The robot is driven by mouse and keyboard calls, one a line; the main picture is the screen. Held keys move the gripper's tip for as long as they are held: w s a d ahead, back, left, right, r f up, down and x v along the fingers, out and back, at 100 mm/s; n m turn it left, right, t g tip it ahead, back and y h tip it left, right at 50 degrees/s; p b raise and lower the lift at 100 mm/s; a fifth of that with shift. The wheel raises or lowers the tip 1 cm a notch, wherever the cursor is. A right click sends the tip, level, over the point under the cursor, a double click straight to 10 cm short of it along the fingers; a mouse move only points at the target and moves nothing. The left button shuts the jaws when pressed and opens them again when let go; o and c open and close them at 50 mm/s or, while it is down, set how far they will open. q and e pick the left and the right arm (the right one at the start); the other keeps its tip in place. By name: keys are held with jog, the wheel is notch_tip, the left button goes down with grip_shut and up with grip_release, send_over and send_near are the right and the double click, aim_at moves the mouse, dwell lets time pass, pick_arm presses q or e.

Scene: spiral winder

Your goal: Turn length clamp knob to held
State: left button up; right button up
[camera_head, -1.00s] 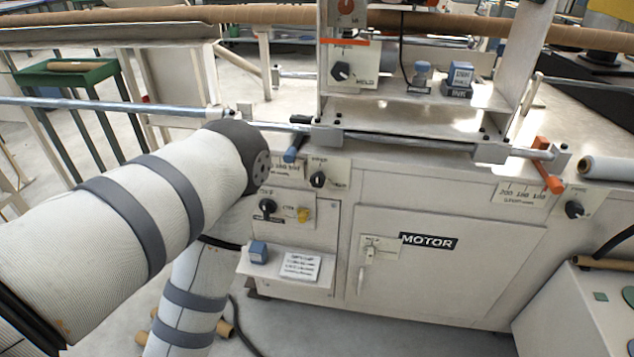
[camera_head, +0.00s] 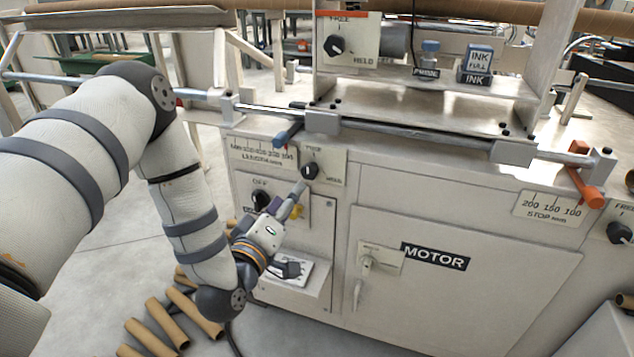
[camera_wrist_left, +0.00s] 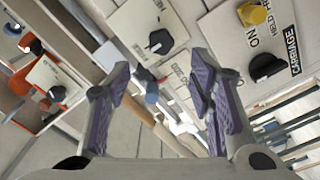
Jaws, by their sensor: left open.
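The length clamp knob (camera_head: 310,170) is a black knob on a pale plate, right of the length scale (camera_head: 262,152). Its lettering is small; the setting is hard to read. My left gripper (camera_head: 296,198) is just below and left of the knob, apart from it. In the left wrist view, my left gripper (camera_wrist_left: 160,80) has its two purple-padded fingers spread with nothing between them. The knob shows there as a black knob (camera_wrist_left: 160,42) on a pale plate, beyond the fingertips. My right gripper is not in view.
A blue lever (camera_head: 287,134) hangs from the rail above the knob. A black knob (camera_head: 261,200) and a yellow knob (camera_head: 297,211) sit below, close to my gripper. A small shelf (camera_head: 315,303) juts out beneath. The motor door (camera_head: 460,300) is at right.

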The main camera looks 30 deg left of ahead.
aim_at(307, 173)
pick_arm(q)
jog(key=x, duration=1)
jog(key=shift+b, duration=0.4)
grip_shut()
